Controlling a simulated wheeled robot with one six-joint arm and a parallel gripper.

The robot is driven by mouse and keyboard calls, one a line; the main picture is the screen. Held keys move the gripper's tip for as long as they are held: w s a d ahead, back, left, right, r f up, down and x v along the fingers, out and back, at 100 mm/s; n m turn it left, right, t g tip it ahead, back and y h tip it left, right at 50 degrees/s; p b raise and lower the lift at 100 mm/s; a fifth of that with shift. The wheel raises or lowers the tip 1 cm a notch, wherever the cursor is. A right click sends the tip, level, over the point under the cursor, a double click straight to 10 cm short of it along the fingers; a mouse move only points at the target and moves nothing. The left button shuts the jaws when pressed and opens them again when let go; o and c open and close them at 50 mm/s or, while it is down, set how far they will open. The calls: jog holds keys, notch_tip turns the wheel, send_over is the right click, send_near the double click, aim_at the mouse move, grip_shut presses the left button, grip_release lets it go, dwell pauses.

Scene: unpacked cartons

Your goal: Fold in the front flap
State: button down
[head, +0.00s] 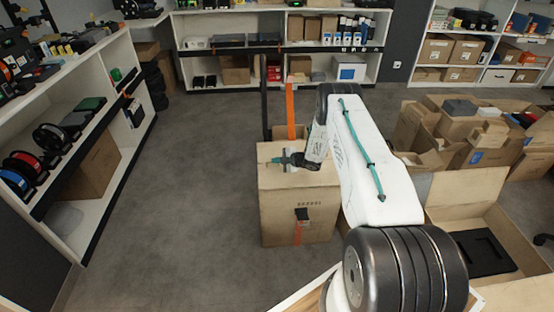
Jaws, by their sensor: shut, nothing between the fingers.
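An open brown carton (452,215) stands at the lower right, partly hidden behind my arm. A black flat item (484,252) lies inside it. One flap (465,187) stands up at its far side. A flap at its near side (520,294) reaches toward the bottom edge, partly cut off by the frame. My gripper (277,160) is well to the left of this carton. It is shut and empty, at the top of a tall closed carton (297,213); I cannot tell whether it touches that top.
The tall carton stands by an orange upright (290,108) and a black post. Several open cartons (465,135) crowd the right. Shelves line the left (130,115) and back (190,57). The grey floor (195,190) at centre left is clear.

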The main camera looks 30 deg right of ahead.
jog(key=r, duration=0.1)
jog(key=s+r, duration=0.2)
jog(key=shift+a+r, duration=0.4)
jog(key=w+r+v, duration=0.1)
jog(key=v, duration=0.8)
jog(key=shift+s+d+r, duration=0.15)
jog(key=shift+d+r, duration=0.05)
jog(key=shift+d, duration=0.25)
